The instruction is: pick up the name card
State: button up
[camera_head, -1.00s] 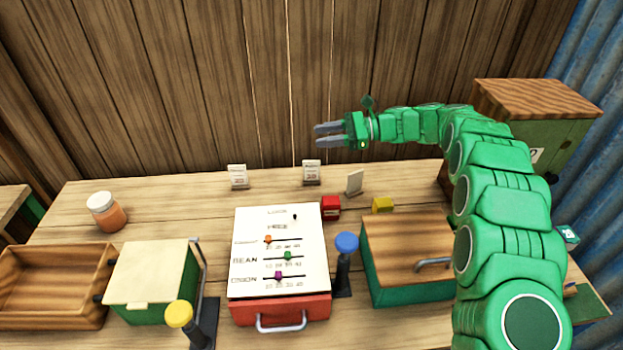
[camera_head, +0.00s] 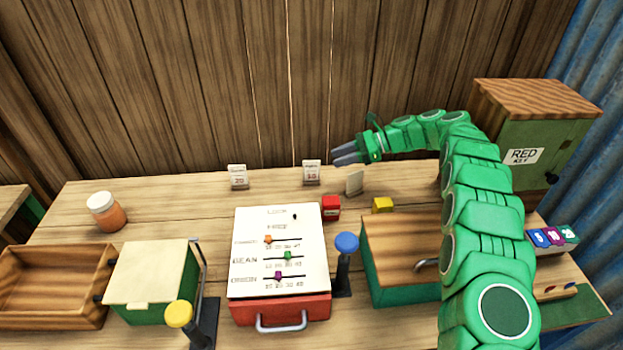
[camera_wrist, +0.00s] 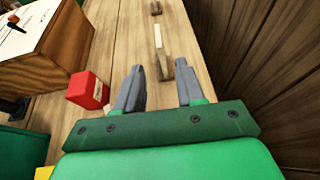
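Three small cards stand on the table's back part: a left card (camera_head: 238,177) and a middle card (camera_head: 312,173), both with small print, and a plain-looking card (camera_head: 354,183) at the right, turned at an angle. I cannot tell from the print which is the name card. My gripper (camera_head: 344,154) is open and empty, above and behind the right card. In the wrist view the gripper (camera_wrist: 160,88) points along the table, with a card seen nearly edge-on (camera_wrist: 161,42) beyond the gap between its fingers. Another small stand (camera_wrist: 156,8) shows farther off.
A red block (camera_head: 331,208) and a yellow block (camera_head: 382,205) sit near the right card. A slanted slider board (camera_head: 250,283), a blue-knobbed lever (camera_head: 346,243) and a wood-topped green box (camera_head: 400,240) stand in front. The plank wall (camera_head: 270,80) rises close behind.

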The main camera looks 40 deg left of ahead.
aim_at(305, 180)
jog(key=shift+x, duration=6)
jog(key=shift+d, duration=0.1)
grip_shut()
